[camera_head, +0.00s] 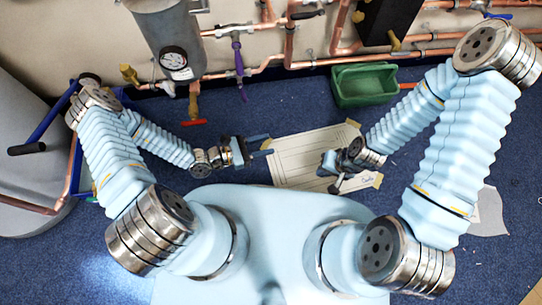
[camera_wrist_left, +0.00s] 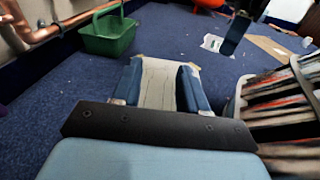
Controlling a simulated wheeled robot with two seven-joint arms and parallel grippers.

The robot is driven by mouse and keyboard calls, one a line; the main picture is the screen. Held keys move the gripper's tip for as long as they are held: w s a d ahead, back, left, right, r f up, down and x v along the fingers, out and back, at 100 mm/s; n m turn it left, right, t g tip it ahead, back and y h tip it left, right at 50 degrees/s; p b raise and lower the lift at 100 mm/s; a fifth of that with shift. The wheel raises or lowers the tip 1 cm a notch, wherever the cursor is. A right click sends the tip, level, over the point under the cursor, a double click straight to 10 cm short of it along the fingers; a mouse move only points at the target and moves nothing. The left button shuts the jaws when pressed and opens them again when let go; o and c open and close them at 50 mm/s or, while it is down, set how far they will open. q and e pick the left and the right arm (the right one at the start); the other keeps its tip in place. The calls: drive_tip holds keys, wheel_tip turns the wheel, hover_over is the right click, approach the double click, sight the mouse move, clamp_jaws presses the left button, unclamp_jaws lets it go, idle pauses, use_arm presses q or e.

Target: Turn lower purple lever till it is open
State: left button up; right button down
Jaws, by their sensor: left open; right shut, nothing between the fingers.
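Purple levers hang from the copper pipes on the wall in the head view. One purple part (camera_head: 238,58) points down, and a thinner purple piece (camera_head: 243,93) shows lower, near the floor edge. I cannot tell how far either is turned. My left gripper (camera_head: 264,146) is open and empty, well below and right of the levers, pointing right over the floor. Its two fingers also show in the left wrist view (camera_wrist_left: 160,88), spread apart with no lever between them. My right gripper (camera_head: 331,165) is shut and empty, over the right part of a paper sheet, far from the levers.
A grey tank with a gauge (camera_head: 174,59) stands left of the levers, with a red-handled valve (camera_head: 194,122) below it. A green bin (camera_head: 364,87) sits right of them. The taped paper sheet (camera_head: 300,158) lies on blue carpet. A grey cylinder (camera_head: 25,180) stands at far left.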

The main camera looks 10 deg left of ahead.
use_arm(q)
drive_tip(key=shift+s+d+r+m+g+h+p, duration=0.1)
drive_tip(key=shift+s+d+r+m+g, duration=0.1)
drive_tip(key=shift+s+d+m+g, duration=0.4)
drive_tip(key=shift+s+d+r+m+g+h+p, duration=0.15)
drive_tip(key=shift+s+d+m+g, duration=0.2)
drive_tip(key=shift+s+g, duration=0.4)
drive_tip(key=shift+s+d+r+m+g+h+p, duration=0.1)
drive_tip(key=shift+s+d+r+m+g, duration=0.2)
drive_tip(key=shift+s+m+g, duration=0.4)
drive_tip(key=shift+s, duration=0.2)
